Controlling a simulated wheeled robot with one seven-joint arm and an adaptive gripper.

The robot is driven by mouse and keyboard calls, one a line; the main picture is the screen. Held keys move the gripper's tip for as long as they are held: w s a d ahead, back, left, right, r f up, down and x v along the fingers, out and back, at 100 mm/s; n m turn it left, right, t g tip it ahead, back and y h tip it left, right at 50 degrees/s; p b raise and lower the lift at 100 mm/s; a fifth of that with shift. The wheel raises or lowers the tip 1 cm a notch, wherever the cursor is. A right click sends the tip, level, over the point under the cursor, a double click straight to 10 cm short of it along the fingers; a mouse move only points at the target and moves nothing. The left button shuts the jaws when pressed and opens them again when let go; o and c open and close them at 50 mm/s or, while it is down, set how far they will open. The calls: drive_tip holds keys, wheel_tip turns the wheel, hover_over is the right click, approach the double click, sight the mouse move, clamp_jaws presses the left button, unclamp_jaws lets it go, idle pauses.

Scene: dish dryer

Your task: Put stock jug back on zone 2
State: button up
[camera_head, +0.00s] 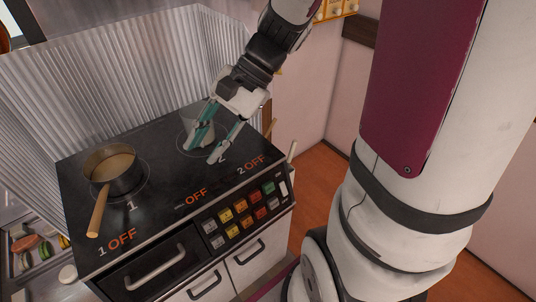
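The stock jug (187,121), a pale grey vessel, is at the back right of the black cooktop, at the ring of zone 2 (222,158). It looks upright. My gripper (202,152) is right in front of it, pointing down, with its two teal fingers spread apart. The left finger overlaps the jug in the picture and hides part of it. The right finger stands clear to the right. I cannot tell whether the left finger touches the jug or whether the jug's base rests fully on the cooktop.
A saucepan (131,181) with tan contents sits on zone 1, its wooden handle (97,212) pointing to the front. Coloured buttons (241,211) line the stove front. A corrugated metal splashback (130,70) stands behind. The cooktop's middle is clear.

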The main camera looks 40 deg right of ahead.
drive_tip(key=s+d+r+n+t+h, duration=0.1)
drive_tip(key=s+r+n+h, duration=0.1)
drive_tip(key=s+n+h, duration=0.2)
drive_tip(key=s+d+r+n+t+h, duration=0.1)
drive_tip(key=s+r+n+h, duration=0.2)
drive_tip(key=s+n, duration=0.5)
drive_tip(key=shift+s+d+r+h, duration=0.4)
drive_tip(key=shift+s+h, duration=0.3)
drive_tip(key=shift+s, duration=0.4)
drive_tip(key=shift+t, duration=0.5)
wheel_tip(320, 180, up, 5)
drive_tip(key=p, duration=0.4)
